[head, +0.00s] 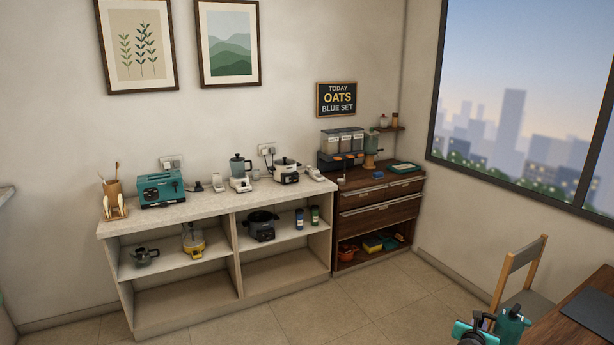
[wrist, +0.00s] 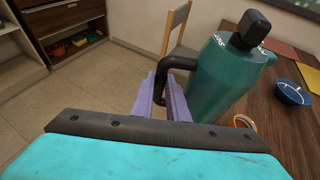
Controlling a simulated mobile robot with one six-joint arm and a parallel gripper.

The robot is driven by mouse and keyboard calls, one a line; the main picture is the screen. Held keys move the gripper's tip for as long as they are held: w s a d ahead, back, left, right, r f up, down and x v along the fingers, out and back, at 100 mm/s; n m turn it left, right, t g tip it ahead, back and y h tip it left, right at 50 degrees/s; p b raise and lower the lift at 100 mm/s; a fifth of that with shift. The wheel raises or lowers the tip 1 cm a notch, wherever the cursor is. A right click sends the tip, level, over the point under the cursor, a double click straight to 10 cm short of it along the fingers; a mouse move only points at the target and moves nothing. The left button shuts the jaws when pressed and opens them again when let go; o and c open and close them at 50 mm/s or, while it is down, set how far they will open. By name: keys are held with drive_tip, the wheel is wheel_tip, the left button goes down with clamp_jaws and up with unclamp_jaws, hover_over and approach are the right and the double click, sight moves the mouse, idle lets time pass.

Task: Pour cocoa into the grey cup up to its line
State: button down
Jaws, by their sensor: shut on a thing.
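A teal jug (wrist: 222,72) with a black lid knob and a black handle is close in front of me in the wrist view. It also shows at the bottom right of the head view (head: 511,326), roughly upright. My gripper (wrist: 167,95) has its purple fingers shut on the jug's handle. It also shows in the head view (head: 487,323), left of the jug. Whether the jug touches the table cannot be told. I cannot make out the grey cup or its line. A round item with an orange rim (wrist: 244,123) is partly hidden behind the jug.
The wooden table (wrist: 280,130) holds a dark blue bowl (wrist: 291,92) and yellow and red mats at the far side. A wooden chair (head: 522,270) stands beside it. The counter (head: 225,207) along the wall carries appliances. The floor between is clear.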

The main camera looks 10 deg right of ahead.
drive_tip(key=shift+f, duration=2.95)
